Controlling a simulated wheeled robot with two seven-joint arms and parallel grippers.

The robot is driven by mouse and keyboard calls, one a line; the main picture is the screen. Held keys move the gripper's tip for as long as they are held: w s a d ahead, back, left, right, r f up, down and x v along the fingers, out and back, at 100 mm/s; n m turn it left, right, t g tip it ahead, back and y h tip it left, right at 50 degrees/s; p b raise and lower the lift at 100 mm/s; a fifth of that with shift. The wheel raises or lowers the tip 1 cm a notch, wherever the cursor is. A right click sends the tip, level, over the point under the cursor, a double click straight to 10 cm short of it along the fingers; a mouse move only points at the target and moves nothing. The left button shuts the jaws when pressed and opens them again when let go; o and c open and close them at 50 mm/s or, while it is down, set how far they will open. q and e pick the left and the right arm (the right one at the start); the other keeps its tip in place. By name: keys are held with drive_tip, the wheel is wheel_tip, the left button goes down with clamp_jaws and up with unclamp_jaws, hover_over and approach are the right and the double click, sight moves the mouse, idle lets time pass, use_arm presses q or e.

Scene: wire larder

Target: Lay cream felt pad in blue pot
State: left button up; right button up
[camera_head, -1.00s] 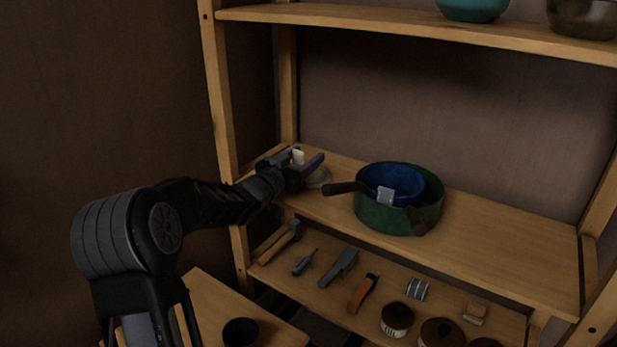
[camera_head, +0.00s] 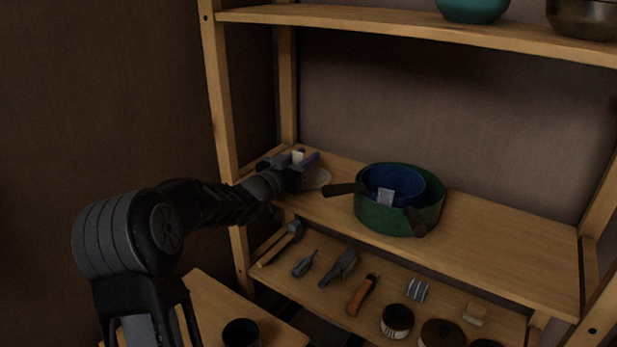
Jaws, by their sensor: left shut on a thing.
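I cannot tell whether the pad touches the shelf. The blue pot (camera_head: 401,178) sits inside a larger green pot (camera_head: 378,216) to the right of the gripper. My right gripper is not in view.
A dark handle (camera_head: 345,188) sticks out left from the pots towards my gripper; another points forward. The middle shelf (camera_head: 500,240) is clear to their right. The shelf below holds several tools and jars. A teal bowl (camera_head: 473,8) stands on the upper shelf. A wooden post (camera_head: 222,110) stands left.

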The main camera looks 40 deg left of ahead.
use_arm(q)
clamp_jaws()
idle(0.5)
wheel_tip(320, 180, up, 10)
drive_tip(key=p, duration=0.3)
drive_tip(key=shift+s, duration=0.1)
idle(0.7)
